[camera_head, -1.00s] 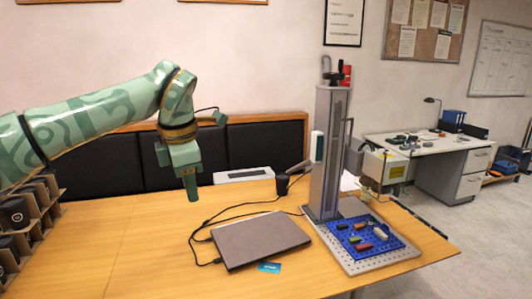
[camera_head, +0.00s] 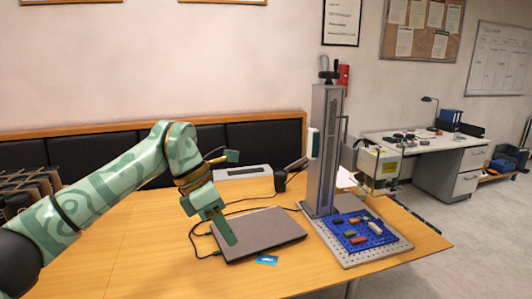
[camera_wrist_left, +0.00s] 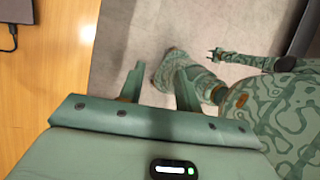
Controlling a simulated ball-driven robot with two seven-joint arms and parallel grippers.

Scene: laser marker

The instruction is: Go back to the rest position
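In the head view my left gripper (camera_head: 226,232) points down, with its fingers in front of the left part of the closed laptop (camera_head: 268,230). The left wrist view shows its two fingers (camera_wrist_left: 160,85) spread apart with nothing between them, above the grey floor beside the table edge. My right arm is out of the head view. In the left wrist view my right gripper (camera_wrist_left: 213,54) shows small at the upper right, with two short prongs apart and nothing seen between them.
The wooden table (camera_head: 140,250) carries the laptop, cables, a blue card (camera_head: 267,260) and the laser marker column (camera_head: 322,150). A blue tray (camera_head: 345,246) with several small coloured pieces lies under the laser head. A dark rack (camera_head: 28,185) stands at the left.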

